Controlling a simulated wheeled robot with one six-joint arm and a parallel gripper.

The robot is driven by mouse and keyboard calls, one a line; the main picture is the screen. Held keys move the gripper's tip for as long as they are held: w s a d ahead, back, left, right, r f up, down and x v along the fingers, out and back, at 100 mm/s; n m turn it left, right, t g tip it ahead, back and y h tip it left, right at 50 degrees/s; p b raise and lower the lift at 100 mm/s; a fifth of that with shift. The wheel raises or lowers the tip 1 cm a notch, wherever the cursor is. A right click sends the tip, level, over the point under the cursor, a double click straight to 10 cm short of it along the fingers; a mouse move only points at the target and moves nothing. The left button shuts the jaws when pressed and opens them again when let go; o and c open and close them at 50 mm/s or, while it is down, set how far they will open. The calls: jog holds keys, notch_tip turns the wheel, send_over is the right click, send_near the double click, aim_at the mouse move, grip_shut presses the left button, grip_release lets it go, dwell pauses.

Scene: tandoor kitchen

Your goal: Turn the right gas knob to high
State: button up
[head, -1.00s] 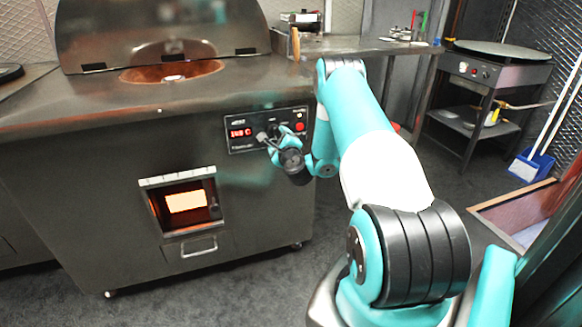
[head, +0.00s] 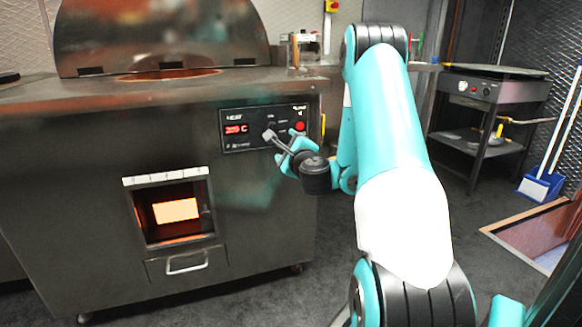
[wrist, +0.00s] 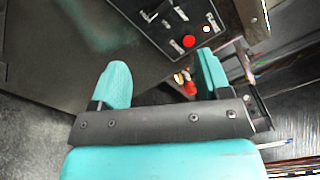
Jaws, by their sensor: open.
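My gripper (head: 283,143) is in front of the dark control panel (head: 240,143) on the steel tandoor. It is open, with two teal fingers spread and nothing between them in the wrist view (wrist: 163,82). The panel has a red lit display (head: 236,129), a dark knob (head: 271,127) partly covered by my gripper, and a red button (head: 300,127). The wrist view shows black controls at the panel's top edge, with the red button (wrist: 189,41) beyond the fingers. A griddle stand (head: 490,90) at the back right has small front controls; I cannot tell their settings.
The tandoor's lit window (head: 176,210) and drawer handle (head: 187,263) are below the panel. A steel table (head: 325,68) is behind. A blue dustpan (head: 540,187) stands at the right.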

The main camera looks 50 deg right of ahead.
jog(key=shift+b+v, duration=0.5)
jog(key=shift+v, duration=0.35)
jog(key=w+a+r+n+g+y, duration=0.1)
jog(key=a+r+n+y, duration=0.1)
jog(key=a+n+y, duration=1.1)
jog(key=w+a+r+n+g+y, duration=0.15)
jog(key=a+n+y, duration=0.4)
jog(key=a, duration=1.25)
jog(key=s+a+f+n+g, duration=0.2)
jog(key=s+a+n+g, duration=0.6)
jog(key=s+a+n, duration=0.45)
jog(key=s+d+n+g+h, duration=0.1)
jog(key=s+n+g+h, duration=0.5)
jog(key=s, duration=0.6)
notch_tip(320, 180, up, 33)
jog(key=t+y+p, duration=0.1)
jog(key=p, duration=3.3)
jog(key=shift+d, duration=0.15)
